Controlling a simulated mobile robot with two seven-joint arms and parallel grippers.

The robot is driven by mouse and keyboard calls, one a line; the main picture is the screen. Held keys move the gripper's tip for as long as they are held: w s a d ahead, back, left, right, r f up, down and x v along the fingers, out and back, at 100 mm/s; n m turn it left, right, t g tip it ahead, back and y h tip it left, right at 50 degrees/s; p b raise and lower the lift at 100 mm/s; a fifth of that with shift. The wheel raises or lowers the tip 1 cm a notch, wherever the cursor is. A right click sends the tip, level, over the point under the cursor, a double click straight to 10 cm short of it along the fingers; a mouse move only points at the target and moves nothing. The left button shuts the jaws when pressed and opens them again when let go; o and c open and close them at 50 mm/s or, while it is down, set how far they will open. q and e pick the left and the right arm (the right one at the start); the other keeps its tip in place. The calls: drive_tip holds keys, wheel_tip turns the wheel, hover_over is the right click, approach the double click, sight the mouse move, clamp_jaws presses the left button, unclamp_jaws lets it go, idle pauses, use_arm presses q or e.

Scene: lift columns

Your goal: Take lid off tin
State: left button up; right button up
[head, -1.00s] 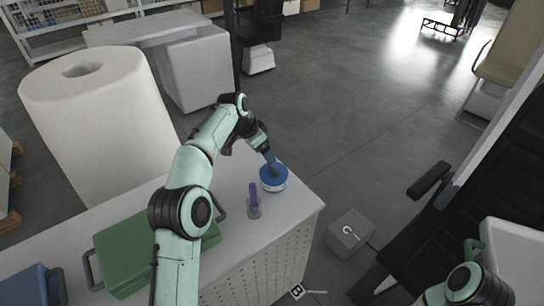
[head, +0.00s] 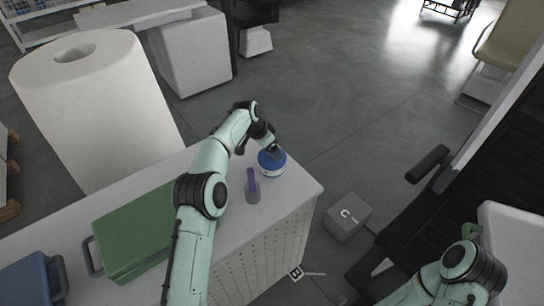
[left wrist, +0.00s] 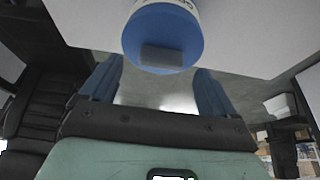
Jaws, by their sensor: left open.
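The tin (head: 272,168) stands on the white worktop near its far right corner, with its blue lid on. In the left wrist view the blue lid (left wrist: 140,38) shows at the top, with a grey block-shaped knob (left wrist: 161,56) on it. My left gripper (head: 273,149) is at the lid in the head view and partly covers it. In the left wrist view its two blue fingers (left wrist: 159,74) are spread wide, with nothing held between them. I cannot tell whether they touch the lid. My right arm shows at the lower right; its gripper is out of view.
A clear cup with a purple item (head: 252,185) stands near the tin. A green case (head: 130,235) and a blue case (head: 30,280) lie further left on the worktop. A large white roll (head: 90,110) stands behind. A grey box (head: 347,217) is on the floor.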

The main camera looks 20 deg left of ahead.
use_arm(q)
drive_tip(key=shift+x, duration=1.1)
drive_tip(key=shift+w, duration=0.1)
use_arm(e)
drive_tip(key=shift+w, duration=0.1)
use_arm(q)
drive_tip(key=c, duration=1.1)
